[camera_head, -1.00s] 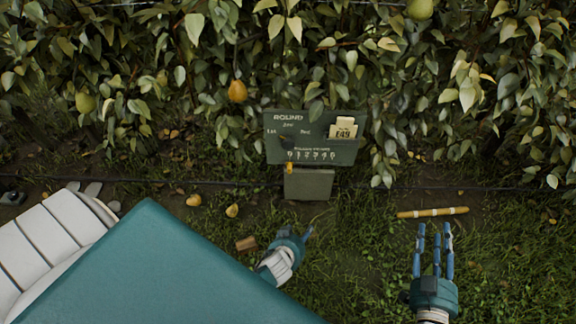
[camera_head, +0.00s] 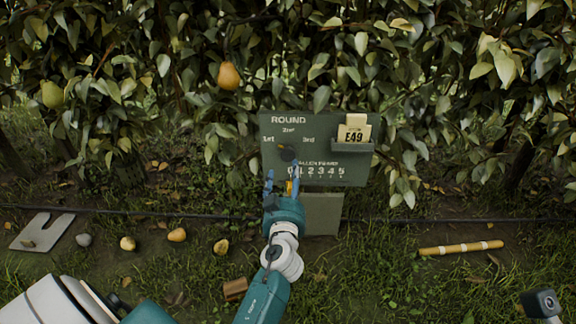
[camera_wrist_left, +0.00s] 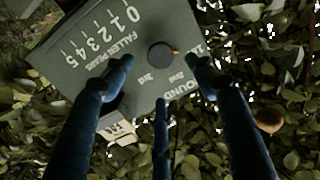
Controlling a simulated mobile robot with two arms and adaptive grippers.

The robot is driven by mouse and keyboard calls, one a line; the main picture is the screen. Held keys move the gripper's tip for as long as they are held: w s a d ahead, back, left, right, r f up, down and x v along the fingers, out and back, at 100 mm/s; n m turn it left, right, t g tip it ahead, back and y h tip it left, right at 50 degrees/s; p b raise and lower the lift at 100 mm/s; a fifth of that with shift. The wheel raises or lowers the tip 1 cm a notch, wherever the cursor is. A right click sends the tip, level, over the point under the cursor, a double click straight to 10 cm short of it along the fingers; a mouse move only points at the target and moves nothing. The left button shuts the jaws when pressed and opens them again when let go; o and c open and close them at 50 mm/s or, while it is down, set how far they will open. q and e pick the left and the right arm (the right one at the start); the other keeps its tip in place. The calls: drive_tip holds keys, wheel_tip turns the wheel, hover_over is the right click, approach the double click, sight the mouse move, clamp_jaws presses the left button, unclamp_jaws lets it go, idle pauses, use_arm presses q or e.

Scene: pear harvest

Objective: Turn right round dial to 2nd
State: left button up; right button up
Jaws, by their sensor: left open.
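The green board (camera_head: 350,175) stands in front of the hedge. Its small dark round dial (camera_head: 288,153) sits at the left under "ROUND", among the labels 1st, 2nd and 3rd. In the left wrist view the dial (camera_wrist_left: 161,56) shows a small yellow mark on the side toward 1st. My left gripper (camera_head: 283,178) is open just below the dial in the head view. In the left wrist view its blue fingers (camera_wrist_left: 161,78) are spread around the dial, with a gap to it. My right gripper's fingers are not in view.
An E49 card (camera_head: 354,133) stands in a holder on the right. A striped stick (camera_head: 461,248) and several fallen pears (camera_head: 177,235) lie on the ground.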

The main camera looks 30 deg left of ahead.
sight(288, 157)
use_arm(q)
drive_tip(key=b+x, duration=0.1)
drive_tip(key=x, duration=0.8)
drive_tip(key=shift+w+a, duration=0.15)
drive_tip(key=shift+w, duration=0.2)
drive_tip(key=shift+f, duration=0.1)
drive_tip(key=c, duration=1.2)
